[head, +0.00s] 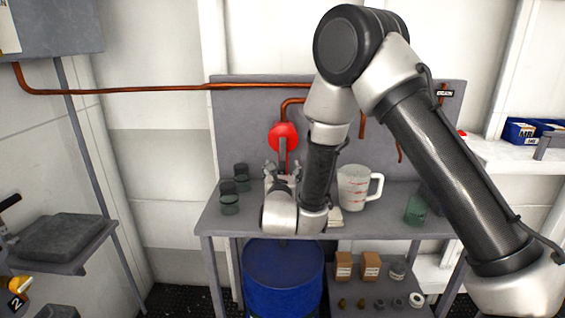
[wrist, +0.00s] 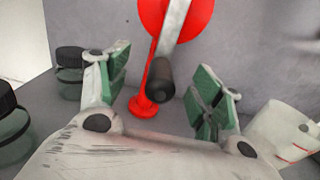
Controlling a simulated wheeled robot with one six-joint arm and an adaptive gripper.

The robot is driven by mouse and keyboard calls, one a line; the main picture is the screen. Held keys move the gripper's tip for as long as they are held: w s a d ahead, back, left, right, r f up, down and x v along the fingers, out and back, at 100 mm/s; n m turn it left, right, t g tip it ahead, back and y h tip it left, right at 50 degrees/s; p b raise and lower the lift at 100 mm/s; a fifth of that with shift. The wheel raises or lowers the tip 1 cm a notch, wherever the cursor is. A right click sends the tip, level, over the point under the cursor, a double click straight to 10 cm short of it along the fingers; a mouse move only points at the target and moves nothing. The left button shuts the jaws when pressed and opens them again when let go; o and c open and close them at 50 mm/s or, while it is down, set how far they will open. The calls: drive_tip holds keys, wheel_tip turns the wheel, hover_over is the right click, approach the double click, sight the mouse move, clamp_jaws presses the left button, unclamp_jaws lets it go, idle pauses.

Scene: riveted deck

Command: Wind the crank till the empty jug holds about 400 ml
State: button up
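My gripper (wrist: 163,88) is open, with green-padded fingers on either side of the handle; I see no contact. In the head view my gripper (head: 282,168) is in front of the crank's lower part. A white jug (head: 355,188) with red marks stands on the bench to the right. I cannot tell its water level.
Dark-lidded jars (head: 229,197) stand on the bench at left, and a green glass (head: 415,209) at right. The grey bench (head: 385,225) has a blue drum (head: 282,280) below it. Copper pipes (head: 130,90) run along the wall and panel.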

drive_tip(key=c, duration=1)
drive_tip(key=shift+a+r, duration=2.65)
drive_tip(key=shift+a, duration=0.8)
drive_tip(key=shift+d+r, duration=1.2)
drive_tip(key=shift+r, duration=0.35)
drive_tip(key=shift+d+r, duration=1.25)
drive_tip(key=shift+r, duration=0.3)
drive_tip(key=shift+d+r, duration=1.2)
drive_tip(key=shift+r, duration=0.35)
drive_tip(key=shift+d+f, duration=0.3)
drive_tip(key=shift+d, duration=0.45)
drive_tip(key=shift+d+f, duration=0.25)
drive_tip(key=shift+d, duration=0.55)
drive_tip(key=shift+d+f, duration=0.3)
drive_tip(key=shift+d, duration=0.45)
drive_tip(key=d+f, duration=0.1)
drive_tip(key=f, duration=0.1)
drive_tip(key=d+f, duration=0.1)
drive_tip(key=f, duration=0.1)
drive_tip(key=shift+d, duration=0.15)
drive_tip(key=shift+s+f, duration=0.1)
drive_tip(key=shift+f, duration=2.15)
drive_tip(key=shift+f, duration=0.1)
